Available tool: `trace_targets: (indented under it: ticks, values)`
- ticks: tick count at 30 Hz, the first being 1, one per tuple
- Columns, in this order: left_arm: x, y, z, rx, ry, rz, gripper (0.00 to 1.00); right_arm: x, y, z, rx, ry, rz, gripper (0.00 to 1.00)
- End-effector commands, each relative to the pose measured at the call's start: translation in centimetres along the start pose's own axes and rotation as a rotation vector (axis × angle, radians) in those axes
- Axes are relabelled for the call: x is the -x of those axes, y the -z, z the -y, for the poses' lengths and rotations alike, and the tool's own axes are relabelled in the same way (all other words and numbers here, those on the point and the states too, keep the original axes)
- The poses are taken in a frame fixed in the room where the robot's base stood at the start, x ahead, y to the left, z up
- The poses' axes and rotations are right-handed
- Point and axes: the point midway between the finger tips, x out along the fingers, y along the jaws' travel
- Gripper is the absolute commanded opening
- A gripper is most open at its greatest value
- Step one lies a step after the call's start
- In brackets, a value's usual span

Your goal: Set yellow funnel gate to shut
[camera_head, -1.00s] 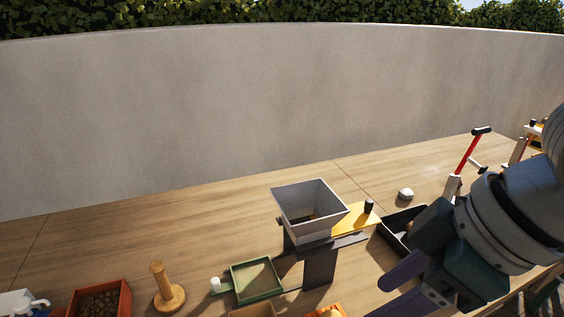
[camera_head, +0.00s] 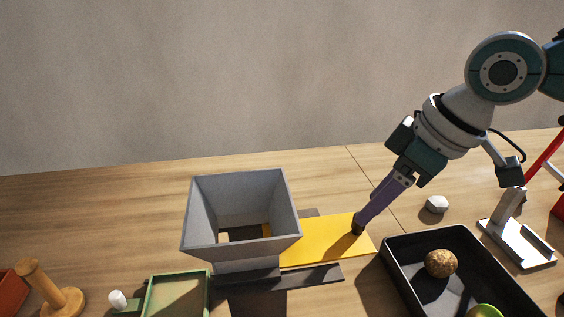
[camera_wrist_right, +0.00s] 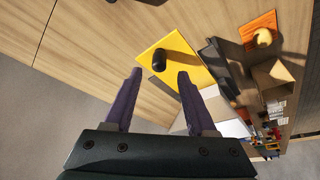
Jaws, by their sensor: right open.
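The grey square funnel (camera_head: 240,254) stands on a dark stand on the wooden table. The yellow gate plate (camera_head: 315,246) sticks out to the right from under it; a small strip of yellow and a dark opening show inside the funnel. The plate also shows in the right wrist view (camera_wrist_right: 177,47), with its black knob (camera_wrist_right: 159,61) standing up near one end. My right gripper (camera_head: 360,224) points down at the knob end of the plate. In the right wrist view its purple fingers (camera_wrist_right: 160,75) are open, with the knob between and slightly beyond the tips. My left gripper is out of view.
A black tray (camera_head: 396,264) with a potato (camera_head: 441,263) and a green round thing (camera_head: 485,311) is at the right. A white stone (camera_head: 437,204) lies behind it. A green tray (camera_head: 150,298) and a wooden peg (camera_head: 55,290) are at the left.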

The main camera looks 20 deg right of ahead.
Motion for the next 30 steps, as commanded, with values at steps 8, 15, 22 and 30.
trace_targets:
  ticks: [8, 15, 22, 30]
  values:
    - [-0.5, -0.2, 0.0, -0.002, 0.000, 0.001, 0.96, -4.1, 0.0, 0.0, 0.000, 0.001, 0.000, 0.57]
    - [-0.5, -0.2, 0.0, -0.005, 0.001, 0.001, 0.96, -4.8, 0.0, 0.0, 0.002, -0.001, 0.000, 0.57]
    - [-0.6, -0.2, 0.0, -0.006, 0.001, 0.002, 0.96, -4.7, 0.0, 0.0, 0.002, 0.000, 0.000, 0.47]
    - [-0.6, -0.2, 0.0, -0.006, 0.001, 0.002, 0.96, -4.7, 0.0, 0.0, 0.002, 0.000, 0.000, 0.16]
